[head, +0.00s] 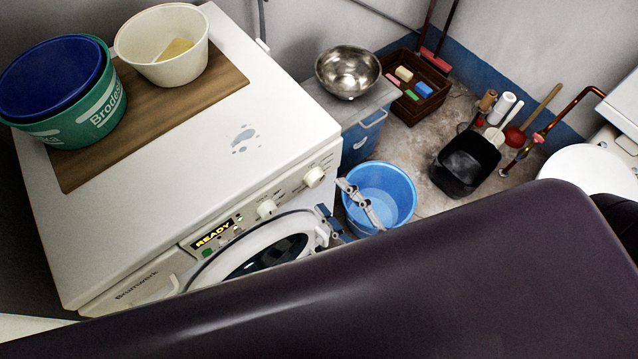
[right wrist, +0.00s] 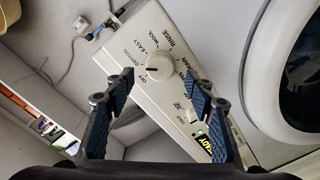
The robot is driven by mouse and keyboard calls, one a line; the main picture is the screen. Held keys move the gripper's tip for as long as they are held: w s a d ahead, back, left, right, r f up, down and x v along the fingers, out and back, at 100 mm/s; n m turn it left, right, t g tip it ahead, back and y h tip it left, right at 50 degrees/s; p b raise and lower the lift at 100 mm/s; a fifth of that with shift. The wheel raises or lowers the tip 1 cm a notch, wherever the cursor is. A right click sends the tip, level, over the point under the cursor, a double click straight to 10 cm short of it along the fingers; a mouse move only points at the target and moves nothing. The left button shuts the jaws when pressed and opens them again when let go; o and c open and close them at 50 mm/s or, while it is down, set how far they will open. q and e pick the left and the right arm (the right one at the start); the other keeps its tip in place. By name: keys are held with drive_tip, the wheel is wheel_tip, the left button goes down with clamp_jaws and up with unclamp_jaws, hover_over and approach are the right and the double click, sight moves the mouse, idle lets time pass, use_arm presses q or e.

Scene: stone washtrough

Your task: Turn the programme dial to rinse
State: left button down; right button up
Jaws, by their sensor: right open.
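The programme dial (head: 314,177) is a round cream knob at the right end of the washing machine's (head: 265,95) front panel. In the right wrist view the dial (right wrist: 160,66) is seen face on, ringed by printed words; RINSE is above it to the right. A dark mark shows on its left side; its exact setting is hard to read. My right gripper (head: 333,205) is open and empty, in front of the panel's right end. In the right wrist view its fingertips (right wrist: 160,82) stand either side of the dial, apparently apart from it. My left gripper is not in view.
A second knob (head: 266,208) and a lit READY display (head: 213,236) are left of the dial, above the round door (head: 250,258). A blue bucket (head: 398,180) stands on the floor beyond my right gripper. A large dark form covers the lower head view.

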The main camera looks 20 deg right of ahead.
sight(319, 182)
drive_tip(key=x, duration=0.4)
drive_tip(key=shift+w+a, duration=0.15)
drive_tip(key=shift+w, duration=0.3)
drive_tip(key=c, duration=1.2)
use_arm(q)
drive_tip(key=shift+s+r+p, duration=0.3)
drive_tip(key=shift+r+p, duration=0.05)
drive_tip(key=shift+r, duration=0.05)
use_arm(e)
drive_tip(key=shift+o, duration=0.2)
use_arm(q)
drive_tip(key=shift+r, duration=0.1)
